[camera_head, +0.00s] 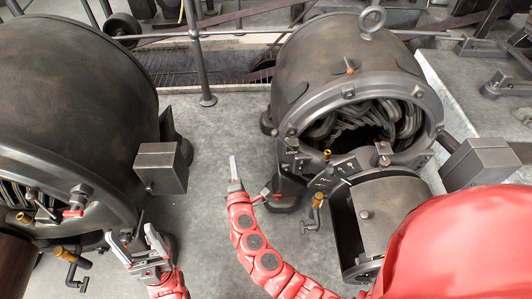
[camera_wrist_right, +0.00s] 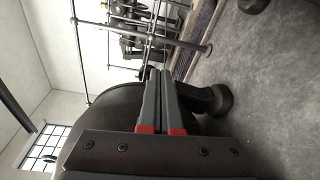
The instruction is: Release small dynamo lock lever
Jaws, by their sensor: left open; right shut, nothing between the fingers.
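The small dynamo (camera_head: 340,75) stands right of centre in the head view, its round front open on coiled windings. A brass-handled lever (camera_head: 318,200) hangs below its front rim, and a small red-tipped lever (camera_head: 265,192) sticks out at its lower left. I cannot tell which is the lock lever. My right gripper (camera_head: 233,168) is shut and empty, left of the dynamo and apart from it. In the right wrist view its fingers (camera_wrist_right: 160,100) are together before a dark rounded housing (camera_wrist_right: 105,112). My left gripper (camera_head: 140,246) is open and empty beside the larger dynamo (camera_head: 75,90).
A grey box (camera_head: 161,168) juts from the larger dynamo towards the gap. Concrete floor (camera_head: 215,130) lies clear between the dynamos. A metal railing (camera_head: 203,70) stands behind. An open curved cover (camera_head: 385,205) hangs below the small dynamo's front, close to my red arm parts.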

